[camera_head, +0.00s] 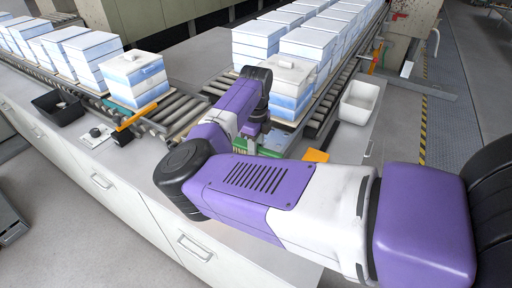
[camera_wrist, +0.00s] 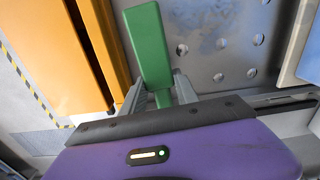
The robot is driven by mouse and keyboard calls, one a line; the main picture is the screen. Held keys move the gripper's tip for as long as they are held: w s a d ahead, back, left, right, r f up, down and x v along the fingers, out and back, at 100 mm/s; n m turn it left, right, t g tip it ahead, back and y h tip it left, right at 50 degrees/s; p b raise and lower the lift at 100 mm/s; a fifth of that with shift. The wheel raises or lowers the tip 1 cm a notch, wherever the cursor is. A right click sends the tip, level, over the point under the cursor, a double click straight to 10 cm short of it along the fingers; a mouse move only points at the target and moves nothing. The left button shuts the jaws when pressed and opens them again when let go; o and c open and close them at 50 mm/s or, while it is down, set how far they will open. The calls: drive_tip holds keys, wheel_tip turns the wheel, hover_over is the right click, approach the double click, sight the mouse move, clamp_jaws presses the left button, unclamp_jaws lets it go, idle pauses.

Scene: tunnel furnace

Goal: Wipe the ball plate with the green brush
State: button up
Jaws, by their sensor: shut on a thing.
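The green brush (camera_wrist: 148,42) shows in the wrist view as a straight green block between my fingers. My gripper (camera_wrist: 160,92) is shut on it. The bristles cannot be made out in this view. The ball plate (camera_wrist: 222,52) is the grey metal surface with several round balls, just right of the brush in the wrist view. I cannot tell whether the brush touches it. In the head view my own purple arm reaches over the plate area and hides most of the plate and the brush.
Orange parts (camera_wrist: 62,52) lie close on the left in the wrist view. In the head view, stacked white-and-blue boxes (camera_head: 300,48) stand just behind my arm, with more boxes (camera_head: 134,78) at left. A white bin (camera_head: 358,102) stands at right, a black tray (camera_head: 58,107) at left.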

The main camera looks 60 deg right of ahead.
drive_tip(key=shift+f+b, duration=0.6)
drive_tip(key=shift+f, duration=0.4)
idle(0.3)
drive_tip(key=shift+d, duration=0.15)
